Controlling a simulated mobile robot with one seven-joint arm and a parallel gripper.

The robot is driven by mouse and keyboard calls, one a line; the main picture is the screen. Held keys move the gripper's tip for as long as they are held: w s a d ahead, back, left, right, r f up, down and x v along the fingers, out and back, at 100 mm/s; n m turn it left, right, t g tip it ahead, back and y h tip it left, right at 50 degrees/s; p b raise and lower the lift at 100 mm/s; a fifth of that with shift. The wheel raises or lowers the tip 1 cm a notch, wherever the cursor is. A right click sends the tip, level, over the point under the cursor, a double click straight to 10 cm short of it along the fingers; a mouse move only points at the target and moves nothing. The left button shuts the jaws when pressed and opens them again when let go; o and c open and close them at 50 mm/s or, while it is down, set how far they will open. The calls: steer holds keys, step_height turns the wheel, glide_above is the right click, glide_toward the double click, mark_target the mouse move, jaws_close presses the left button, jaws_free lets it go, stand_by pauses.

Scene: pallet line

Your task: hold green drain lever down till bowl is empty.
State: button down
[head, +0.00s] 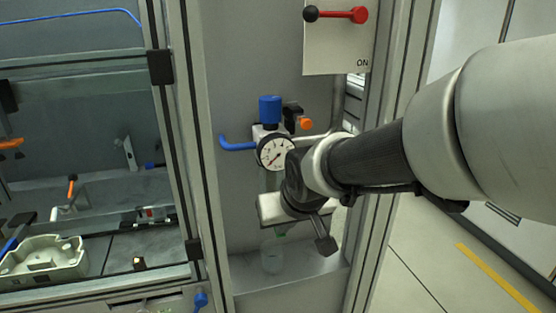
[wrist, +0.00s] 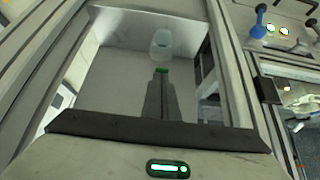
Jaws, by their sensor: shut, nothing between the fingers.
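The green drain lever (wrist: 161,70) shows as a small green patch right at the tips of my gripper (wrist: 160,80) in the wrist view. The fingers are shut together with nothing between them. They overlap the lever in this view, and I cannot tell whether they touch it. In the head view the lever (head: 281,236) peeks out just under my gripper's pale body, whose fingers are hidden. The bowl (head: 269,182) is a narrow grey strip under the gauge, mostly hidden behind my gripper. Its liquid level cannot be seen.
A clear cup (head: 271,257) stands on the ledge below the lever. Above are a round gauge (head: 275,153), a blue knob (head: 270,109), a blue hose (head: 236,144) and an orange fitting (head: 306,123). A red-armed switch (head: 340,14) is higher. Frame posts flank the bay.

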steer(key=shift+r+p, duration=0.6)
steer(key=shift+r, duration=0.15)
